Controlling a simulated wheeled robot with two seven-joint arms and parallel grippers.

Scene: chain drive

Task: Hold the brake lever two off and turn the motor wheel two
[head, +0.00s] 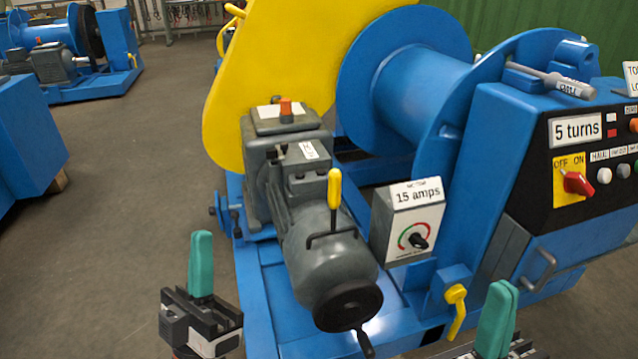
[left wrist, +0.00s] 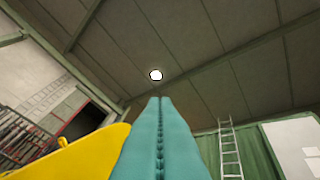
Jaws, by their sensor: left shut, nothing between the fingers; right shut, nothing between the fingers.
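A grey motor (head: 315,235) on the blue winch has an upright lever with a yellow grip (head: 335,188) on top, which looks like the brake lever. A dark wheel (head: 345,308) with a crank handle (head: 366,344) is on the motor's near end. I see no number on either. My left gripper (head: 201,236) is left of the motor, shut and empty, with teal fingers pointing up; they also show pressed together in the left wrist view (left wrist: 160,100). My right gripper (head: 502,287) is shut and empty at the lower right, apart from the wheel. Neither touches the lever or wheel.
A box marked 15 amps (head: 407,220) stands right of the motor. The control panel (head: 600,150) reads 5 turns. A yellow guard (head: 270,70) rises behind. The floor at left (head: 120,180) is clear.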

